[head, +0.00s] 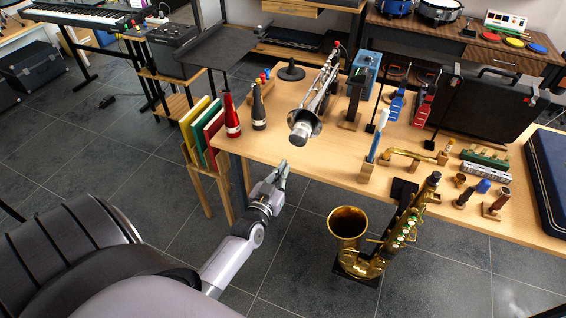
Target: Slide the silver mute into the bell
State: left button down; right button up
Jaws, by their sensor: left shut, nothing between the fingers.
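The trumpet (326,83) stands on the wooden table near its front edge, with its bell (292,118) facing toward me and tilted down. A silver mute (300,134) sits at the bell's mouth, its rounded grey end sticking out; how deep it sits is hidden. My left gripper (282,167) is shut and empty, in front of the table edge and below the bell, apart from the mute. My right gripper is not in view.
A red-and-black bottle-shaped mute (231,115) and a dark one (258,107) stand left of the trumpet. A saxophone (378,257) stands on the floor in front of the table. Coloured folders (203,132) stand at the table's left end.

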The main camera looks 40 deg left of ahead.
aim_at(297, 141)
pick_arm(q)
jog(key=shift+a+r+b+x, duration=0.15)
jog(key=shift+b+x, duration=0.45)
jog(key=shift+x, duration=0.7)
jog(key=shift+a+r+b+x, duration=0.15)
jog(key=shift+b+x, duration=0.4)
jog(key=shift+x, duration=0.8)
jog(key=shift+d+r+b+x, duration=0.15)
jog(key=shift+b+x, duration=0.45)
jog(key=shift+x, duration=0.7)
jog(key=shift+a, duration=0.15)
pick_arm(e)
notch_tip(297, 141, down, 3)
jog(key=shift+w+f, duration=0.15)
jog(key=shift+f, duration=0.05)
pick_arm(q)
jog(key=shift+w, duration=0.2)
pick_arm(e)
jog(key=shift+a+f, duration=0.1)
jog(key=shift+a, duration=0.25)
pick_arm(q)
jog(key=shift+w+a, duration=0.15)
jog(key=shift+w, duration=0.4)
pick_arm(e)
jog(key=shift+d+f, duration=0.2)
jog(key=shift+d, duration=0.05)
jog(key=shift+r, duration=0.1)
